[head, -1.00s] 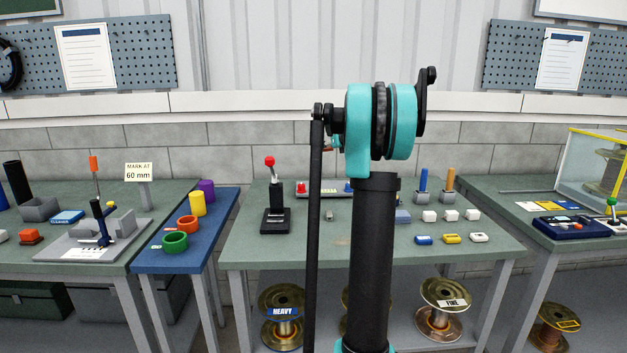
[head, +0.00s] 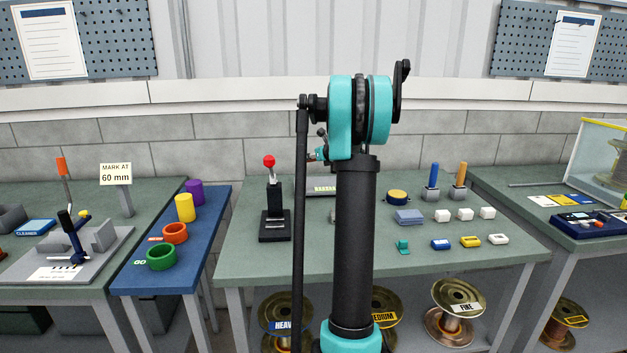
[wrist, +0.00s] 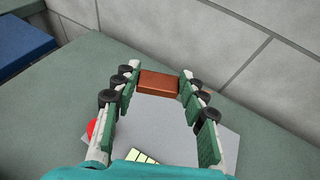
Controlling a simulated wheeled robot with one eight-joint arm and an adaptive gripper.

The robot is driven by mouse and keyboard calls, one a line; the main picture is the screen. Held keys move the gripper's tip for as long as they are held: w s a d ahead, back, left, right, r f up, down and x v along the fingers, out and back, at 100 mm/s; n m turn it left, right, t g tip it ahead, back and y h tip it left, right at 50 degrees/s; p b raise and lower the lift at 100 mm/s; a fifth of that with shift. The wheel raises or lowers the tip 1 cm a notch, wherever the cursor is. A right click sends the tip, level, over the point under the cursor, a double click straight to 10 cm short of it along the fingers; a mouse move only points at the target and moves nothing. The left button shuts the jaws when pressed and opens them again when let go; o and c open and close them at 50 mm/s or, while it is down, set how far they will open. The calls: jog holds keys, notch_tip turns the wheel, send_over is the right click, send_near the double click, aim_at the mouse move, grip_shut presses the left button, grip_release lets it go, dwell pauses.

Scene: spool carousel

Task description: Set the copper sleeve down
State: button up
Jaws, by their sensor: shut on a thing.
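The copper sleeve (wrist: 159,82), a small reddish-brown block shape, is between the fingertips of my gripper (wrist: 158,86) in the wrist view. The gripper is shut on it. Beneath lies a grey board (wrist: 205,128) on the green bench, with a red part and a pale yellow label partly showing. The gap between sleeve and board is hard to judge. In the head view my arm hides the sleeve and most of the gripper. A labelled board (head: 315,187) shows behind the arm, partly covered.
On the middle bench (head: 270,260) stand a red-knobbed lever (head: 270,200) at left and, at right, a yellow-topped round part (head: 397,196), small blocks and two upright handles. A blue side table (head: 190,262) carries coloured rings. The bench's front left is clear.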

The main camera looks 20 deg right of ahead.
aim_at(314, 184)
notch_tip(314, 184, down, 10)
jog(key=shift+r, duration=0.2)
jog(key=shift+f, duration=0.15)
jog(key=o, duration=1)
jog(key=shift+s+r, duration=0.2)
jog(key=v, duration=1.1)
jog(key=shift+s+r, duration=0.15)
jog(key=shift+s, duration=0.15)
